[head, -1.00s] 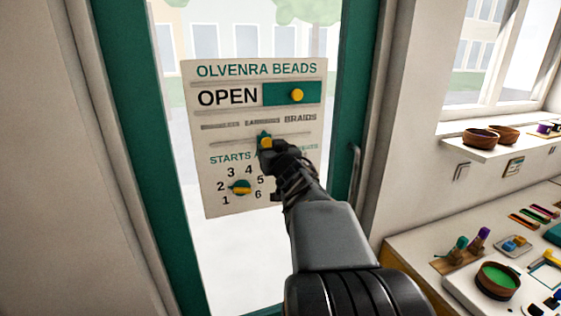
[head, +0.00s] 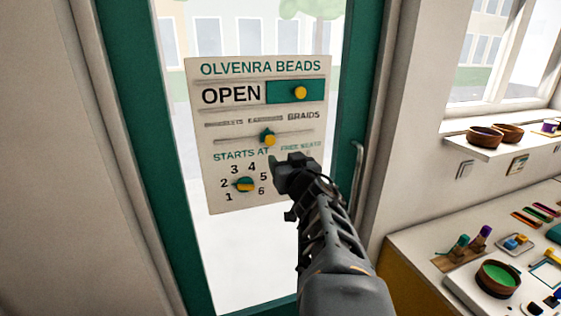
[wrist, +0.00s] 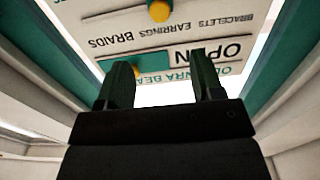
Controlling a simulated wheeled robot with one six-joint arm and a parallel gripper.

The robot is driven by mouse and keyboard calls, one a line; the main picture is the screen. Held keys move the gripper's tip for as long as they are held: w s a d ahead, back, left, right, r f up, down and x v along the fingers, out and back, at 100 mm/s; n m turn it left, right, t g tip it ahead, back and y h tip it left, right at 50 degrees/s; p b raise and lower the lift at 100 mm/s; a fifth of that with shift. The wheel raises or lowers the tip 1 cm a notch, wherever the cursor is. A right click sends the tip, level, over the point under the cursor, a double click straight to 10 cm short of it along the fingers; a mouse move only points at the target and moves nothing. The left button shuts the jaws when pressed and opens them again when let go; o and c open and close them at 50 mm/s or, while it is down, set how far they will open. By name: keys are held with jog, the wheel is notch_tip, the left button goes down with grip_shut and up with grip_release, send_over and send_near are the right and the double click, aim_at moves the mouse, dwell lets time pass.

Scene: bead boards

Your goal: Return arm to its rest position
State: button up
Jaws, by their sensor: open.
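My gripper (head: 292,162) is in front of the lower right of the white OLVENRA BEADS sign (head: 222,122) on the glass door. In the wrist view my gripper (wrist: 161,85) has its two dark fingers apart with nothing between them, and the sign (wrist: 205,20) appears upside down beyond them. The sign's OPEN slider has a yellow knob (head: 300,92) at its right part. A green and yellow slider knob (head: 268,138) sits below the word EARRINGS, apart from my gripper. The green and yellow dial (head: 244,184) is surrounded by numbers. My arm hides part of the sign's lower right.
A green door frame (head: 150,150) surrounds the glass, with a metal handle (head: 356,178) at right. On the right, a counter (head: 415,238) holds a wooden bowl of green material (head: 497,279) and several small items. A shelf (head: 490,146) above carries bowls.

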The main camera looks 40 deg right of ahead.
jog(key=s+d+f+m+g+h, duration=0.2)
jog(key=s+d+f+g+h, duration=0.1)
jog(key=s+d+f+g, duration=0.15)
jog(key=s+a+f+g+y, duration=0.1)
jog(key=a+f+g+y, duration=0.1)
jog(key=a+f+g, duration=0.45)
jog(key=s+a+f+n+y, duration=0.1)
jog(key=a+f+n+y, duration=0.2)
jog(key=a, duration=0.7)
jog(key=s+a+f+n+g+y, duration=0.1)
jog(key=a+f+n+y, duration=0.2)
jog(key=a, duration=0.7)
jog(key=shift+s+a+f+y, duration=0.15)
jog(key=shift+s+f+y, duration=0.15)
jog(key=shift+f+y, duration=0.75)
jog(key=shift+f, duration=0.1)
dwell(0.6)
